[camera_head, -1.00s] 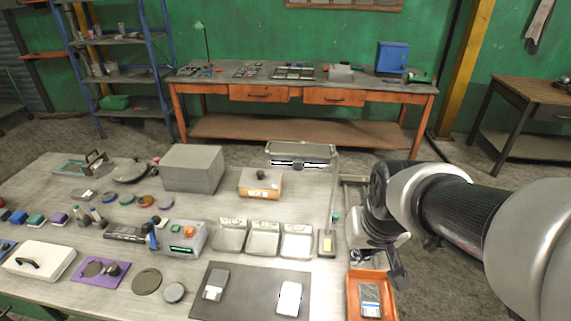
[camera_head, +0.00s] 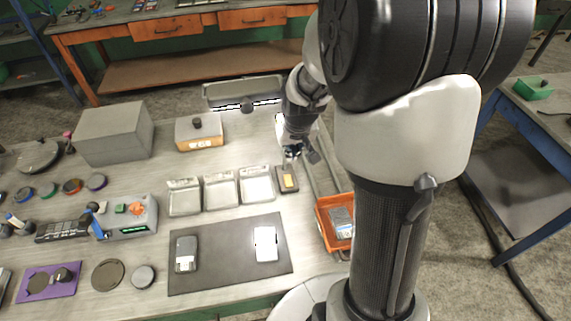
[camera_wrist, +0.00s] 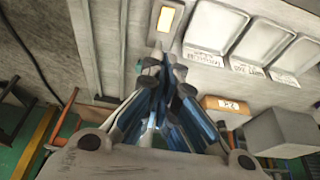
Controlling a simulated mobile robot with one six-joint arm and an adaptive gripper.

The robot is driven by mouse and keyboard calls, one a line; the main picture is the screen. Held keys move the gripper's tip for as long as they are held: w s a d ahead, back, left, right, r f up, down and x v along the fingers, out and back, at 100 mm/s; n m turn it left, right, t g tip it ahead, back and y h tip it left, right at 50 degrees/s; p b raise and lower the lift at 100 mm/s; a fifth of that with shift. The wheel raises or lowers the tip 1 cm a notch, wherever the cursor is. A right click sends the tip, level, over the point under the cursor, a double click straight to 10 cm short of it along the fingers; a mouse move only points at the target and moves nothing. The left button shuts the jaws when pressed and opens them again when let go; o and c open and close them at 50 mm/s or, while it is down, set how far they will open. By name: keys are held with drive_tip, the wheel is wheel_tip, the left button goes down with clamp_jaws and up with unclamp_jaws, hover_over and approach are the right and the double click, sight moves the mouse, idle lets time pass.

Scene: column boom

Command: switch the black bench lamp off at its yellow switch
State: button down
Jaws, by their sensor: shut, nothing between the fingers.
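The bench lamp has a wide dark head (camera_head: 243,93) at the back of the bench, with bright white strips lit under it. Its small dark base (camera_head: 288,184) carries the yellow switch (camera_head: 289,181), right of the trays. The switch also shows in the wrist view (camera_wrist: 167,19), at the top middle. My gripper (camera_head: 293,153) is just behind the base in the head view. In the wrist view its blue-grey fingers (camera_wrist: 160,62) are shut and empty, tips close to the base's edge; contact cannot be told. My arm hides part of the lamp's post.
White trays (camera_head: 221,203) stand directly left of the base. A dark mat (camera_head: 226,273) with two phone-like devices lies in front. An orange bin (camera_head: 322,222) is at the right edge. An orange-and-grey box (camera_head: 199,143) and a large grey box (camera_head: 115,134) stand behind left.

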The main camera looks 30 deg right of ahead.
sight(287, 175)
drive_tip(key=b+x, duration=0.1)
drive_tip(key=x, duration=0.3)
drive_tip(key=b+x, duration=0.2)
drive_tip(key=x, duration=0.3)
drive_tip(key=b+x, duration=0.1)
drive_tip(key=x, duration=0.4)
drive_tip(key=shift+s+a+f+b, duration=0.1)
drive_tip(key=shift+s+a+b, duration=0.1)
drive_tip(key=shift+s+b, duration=0.15)
drive_tip(key=shift+w+p, duration=0.1)
drive_tip(key=shift+p, duration=0.3)
drive_tip(key=shift+w+f+g+p, duration=0.15)
drive_tip(key=shift+g+p, duration=0.25)
drive_tip(key=shift+p, duration=0.05)
drive_tip(key=shift+f, duration=0.25)
drive_tip(key=shift+s+a+r, duration=0.15)
drive_tip(key=shift+s+r, duration=0.15)
drive_tip(key=shift+s, duration=0.45)
drive_tip(key=shift+r, duration=0.1)
